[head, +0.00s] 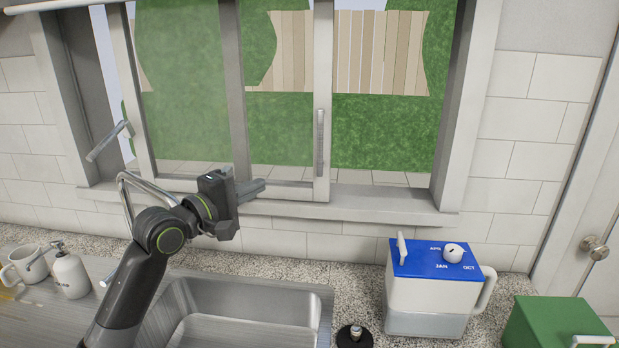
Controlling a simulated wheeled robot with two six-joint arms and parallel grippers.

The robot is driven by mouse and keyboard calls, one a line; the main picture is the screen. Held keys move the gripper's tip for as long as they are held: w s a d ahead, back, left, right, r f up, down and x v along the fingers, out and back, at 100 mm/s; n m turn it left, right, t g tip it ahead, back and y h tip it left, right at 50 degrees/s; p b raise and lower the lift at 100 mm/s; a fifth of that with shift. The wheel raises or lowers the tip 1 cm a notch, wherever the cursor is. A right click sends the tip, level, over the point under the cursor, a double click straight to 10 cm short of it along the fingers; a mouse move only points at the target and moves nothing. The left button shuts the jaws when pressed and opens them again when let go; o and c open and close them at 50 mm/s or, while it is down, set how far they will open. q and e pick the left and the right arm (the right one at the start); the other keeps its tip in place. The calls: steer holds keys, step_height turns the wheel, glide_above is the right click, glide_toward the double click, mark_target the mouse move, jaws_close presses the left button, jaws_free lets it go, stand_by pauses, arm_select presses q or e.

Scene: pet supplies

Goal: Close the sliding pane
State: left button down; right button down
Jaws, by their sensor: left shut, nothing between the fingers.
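The sliding pane (321,80) is in the window at the top middle of the head view. Its right upright bears a slim vertical handle (320,142). To the right of this upright, a wide opening shows grass and a fence. My left gripper (262,186) is shut and empty, in front of the pane's lower part, just above the sill. Its fingertips point right and sit left of the handle, apart from it. Whether they touch the pane cannot be told. My right gripper is not in view.
A faucet (128,190) stands behind my left arm, above the steel sink (250,312). A blue-topped container (425,305) and a green box (555,325) are at the right. A soap bottle (71,273) and mug (22,266) are at the left.

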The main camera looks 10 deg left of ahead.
arm_select(q)
steer(key=s+d+p+x, duration=0.1)
steer(key=p+x, duration=0.3)
steer(key=x, duration=0.8)
steer(key=shift+d, duration=0.8)
steer(key=shift+s, duration=0.15)
